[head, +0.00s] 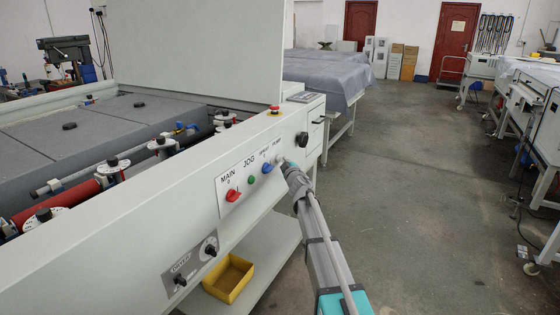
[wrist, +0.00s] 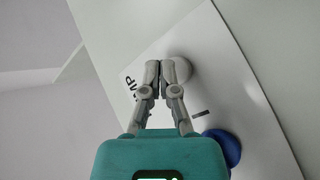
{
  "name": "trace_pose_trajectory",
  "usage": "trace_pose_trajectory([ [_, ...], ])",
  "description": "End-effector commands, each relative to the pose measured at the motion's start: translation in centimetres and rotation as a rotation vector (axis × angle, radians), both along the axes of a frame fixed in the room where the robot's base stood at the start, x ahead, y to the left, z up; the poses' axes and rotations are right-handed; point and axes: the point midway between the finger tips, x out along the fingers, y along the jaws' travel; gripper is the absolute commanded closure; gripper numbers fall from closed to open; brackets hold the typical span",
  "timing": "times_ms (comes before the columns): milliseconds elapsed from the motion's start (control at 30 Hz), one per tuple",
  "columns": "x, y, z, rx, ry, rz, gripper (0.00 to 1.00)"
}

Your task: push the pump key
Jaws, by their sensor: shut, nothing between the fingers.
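The pump key is a whitish round knob (wrist: 182,69) on the white label panel, beside the partly hidden lettering that ends in "MP" in the wrist view. My gripper (wrist: 159,68) is shut, with its fingertips together right at the knob and covering part of its left side. I cannot tell whether they touch it. In the head view my gripper (head: 286,166) reaches up to the right end of the control panel (head: 238,196) and hides most of the pump key.
A blue knob (head: 267,168) sits just left of my gripper; it also shows in the wrist view (wrist: 224,147). Further left are a green button (head: 251,180) and a red switch (head: 232,195). A red emergency stop (head: 274,108) is above. A yellow bin (head: 229,278) sits below.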

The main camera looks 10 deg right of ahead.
Motion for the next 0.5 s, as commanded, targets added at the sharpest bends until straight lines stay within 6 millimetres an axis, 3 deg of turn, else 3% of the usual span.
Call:
trace_pose_trajectory([
  [500, -2.2, -2.9, 0.0, 0.001, 0.0, 0.0, 1.0],
])
